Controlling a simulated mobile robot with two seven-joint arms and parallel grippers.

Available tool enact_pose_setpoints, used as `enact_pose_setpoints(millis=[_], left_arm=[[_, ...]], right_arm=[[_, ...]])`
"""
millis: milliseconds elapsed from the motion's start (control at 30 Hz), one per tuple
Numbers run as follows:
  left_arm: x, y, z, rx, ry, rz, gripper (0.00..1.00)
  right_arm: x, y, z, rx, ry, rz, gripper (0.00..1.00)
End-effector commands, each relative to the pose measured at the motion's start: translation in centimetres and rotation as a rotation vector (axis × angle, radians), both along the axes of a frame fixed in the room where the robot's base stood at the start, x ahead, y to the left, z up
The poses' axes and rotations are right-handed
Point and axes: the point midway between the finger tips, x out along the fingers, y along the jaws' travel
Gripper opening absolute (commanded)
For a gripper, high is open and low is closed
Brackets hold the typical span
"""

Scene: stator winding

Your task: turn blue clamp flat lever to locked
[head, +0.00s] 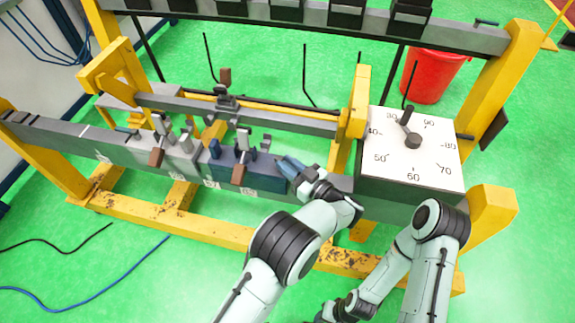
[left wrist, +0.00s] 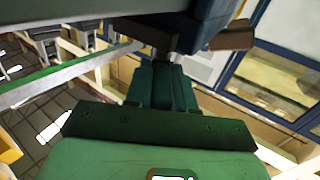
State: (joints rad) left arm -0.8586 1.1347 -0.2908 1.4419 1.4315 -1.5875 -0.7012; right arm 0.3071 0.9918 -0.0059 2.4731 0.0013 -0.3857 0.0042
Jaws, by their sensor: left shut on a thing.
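The blue clamp (head: 262,180) sits on the front grey beam, left of the dial. A grey upright handle (head: 243,138) and a brown-ended lever (head: 238,174) stand out from it. My left gripper (head: 283,162) is at the clamp's right end. In the left wrist view its closed fingers (left wrist: 165,68) reach a small part under a dark blue block, with brown pieces beside it (left wrist: 230,38). The gripped part looks like the flat lever but is mostly hidden, so its angle cannot be told. My right gripper (head: 335,310) is low at the bottom edge, its jaws unclear.
A grey clamp (head: 180,160) is left of the blue one on the same beam. A white dial board (head: 440,155) with a pointer stands close to the right. A yellow-framed rail (head: 250,115) runs behind. A red bucket (head: 432,75) stands on the green floor.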

Motion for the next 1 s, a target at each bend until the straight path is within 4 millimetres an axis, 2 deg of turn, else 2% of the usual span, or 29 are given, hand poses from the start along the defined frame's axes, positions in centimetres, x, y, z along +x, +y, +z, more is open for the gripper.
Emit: enact_pose_setpoints(millis=[633,667,700,1000], left_arm=[[0.03,-0.14,-0.02,-0.002,0.001,0.013,0.00],[0.03,-0.14,-0.02,-0.002,0.001,0.013,0.33],[0.03,-0.14,-0.02,-0.002,0.001,0.013,0.45],[0.04,-0.09,-0.01,-0.001,0.000,0.014,0.45]], right_arm=[[-0.02,0.00,-0.03,0.000,0.000,0.000,0.45],[-0.02,0.00,-0.03,0.000,0.000,0.000,0.45],[-0.02,0.00,-0.03,0.000,0.000,0.000,0.45],[-0.02,0.00,-0.03,0.000,0.000,0.000,0.45]])
